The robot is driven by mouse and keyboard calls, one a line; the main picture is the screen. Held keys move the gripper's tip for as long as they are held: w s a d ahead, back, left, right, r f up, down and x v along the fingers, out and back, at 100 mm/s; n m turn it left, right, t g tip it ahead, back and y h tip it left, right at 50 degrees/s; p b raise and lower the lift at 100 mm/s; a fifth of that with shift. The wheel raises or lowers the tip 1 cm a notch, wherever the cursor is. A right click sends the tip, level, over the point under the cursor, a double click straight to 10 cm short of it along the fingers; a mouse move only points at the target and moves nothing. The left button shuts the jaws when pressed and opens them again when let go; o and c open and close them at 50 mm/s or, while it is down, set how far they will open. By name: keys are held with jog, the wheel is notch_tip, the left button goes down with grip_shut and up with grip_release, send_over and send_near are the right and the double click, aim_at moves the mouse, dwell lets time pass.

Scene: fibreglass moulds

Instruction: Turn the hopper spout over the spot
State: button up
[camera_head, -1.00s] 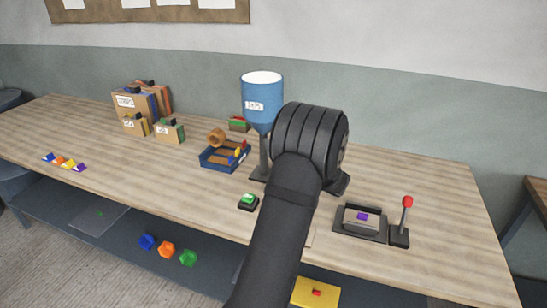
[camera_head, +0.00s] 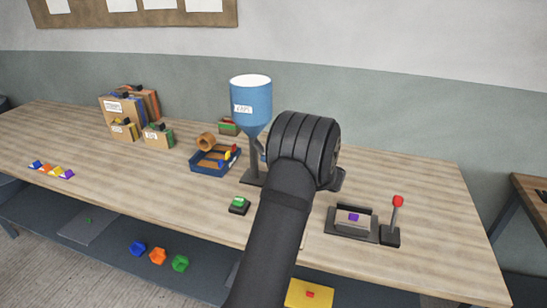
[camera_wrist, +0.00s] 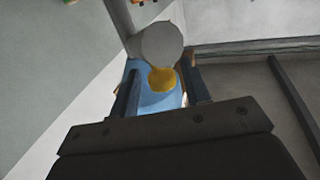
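The blue hopper (camera_head: 251,103) with a white open top and a label stands on a dark post behind my arm. My gripper is hidden behind my dark wrist in the head view. In the wrist view my gripper (camera_wrist: 161,75) has its two fingers apart, with a yellow rounded piece (camera_wrist: 162,79) between them. Blue shows on both sides of that piece, so I see no contact. A grey round part (camera_wrist: 161,43) lies just beyond it; I cannot tell whether it is the spout. The spot is not identifiable.
A blue tray (camera_head: 206,171) and a green button (camera_head: 240,203) lie left of my arm. A dark fixture with a purple piece (camera_head: 353,217) and a red-knobbed lever (camera_head: 397,203) stand right. Labelled boxes (camera_head: 116,105) stand at the back left. The table's left middle is mostly clear.

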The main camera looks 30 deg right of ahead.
jog(key=v, duration=1.7)
jog(key=shift+d, duration=0.15)
jog(key=shift+s+f, duration=0.15)
jog(key=x, duration=1.7)
jog(key=shift+a, duration=0.2)
